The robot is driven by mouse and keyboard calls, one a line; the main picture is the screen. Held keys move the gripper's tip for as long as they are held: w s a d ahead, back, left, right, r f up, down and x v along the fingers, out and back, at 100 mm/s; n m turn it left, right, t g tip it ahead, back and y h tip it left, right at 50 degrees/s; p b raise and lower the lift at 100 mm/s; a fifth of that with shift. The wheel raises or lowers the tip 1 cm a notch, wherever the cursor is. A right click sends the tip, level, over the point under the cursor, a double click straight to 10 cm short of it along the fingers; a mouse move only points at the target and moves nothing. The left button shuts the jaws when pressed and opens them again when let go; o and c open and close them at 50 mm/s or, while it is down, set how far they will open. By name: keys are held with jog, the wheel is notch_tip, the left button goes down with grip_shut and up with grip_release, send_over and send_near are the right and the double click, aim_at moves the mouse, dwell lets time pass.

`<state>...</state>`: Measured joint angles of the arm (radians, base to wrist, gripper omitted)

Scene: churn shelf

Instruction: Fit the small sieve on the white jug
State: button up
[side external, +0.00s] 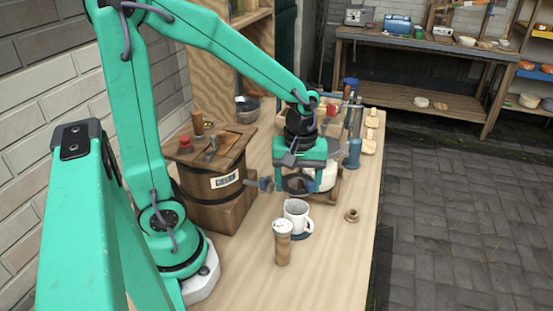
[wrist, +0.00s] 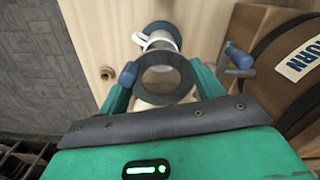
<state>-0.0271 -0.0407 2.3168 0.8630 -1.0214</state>
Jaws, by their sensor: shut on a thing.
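The white jug (side external: 296,218) stands upright on the bench with its handle to the right and a dark blue disc under it. In the wrist view the jug (wrist: 162,38) is beyond the gripper, its lower part partly hidden. My gripper (side external: 297,182) is shut on the small sieve (wrist: 165,72), seen as a dark ring between the fingers in the wrist view. The sieve also shows as a dark ring in the side view (side external: 297,185). It is held above and behind the jug, apart from it.
A wooden churn (side external: 212,188) with a blue-handled crank (side external: 266,184) stands left of the gripper. A tan cylinder with a white top (side external: 282,243) stands in front of the jug. A small wooden knob (side external: 352,215) lies to the right. The front right bench top is clear.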

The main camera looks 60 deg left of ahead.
jog(key=shift+f, duration=1.9)
jog(key=shift+f, duration=1.7)
dwell(1.0)
jog(key=shift+r, duration=0.1)
dwell(0.5)
jog(key=o, duration=1.1)
jog(key=shift+c, duration=0.2)
jog(key=c, duration=0.4)
jog(key=shift+r, duration=0.15)
jog(key=shift+r, duration=3.85)
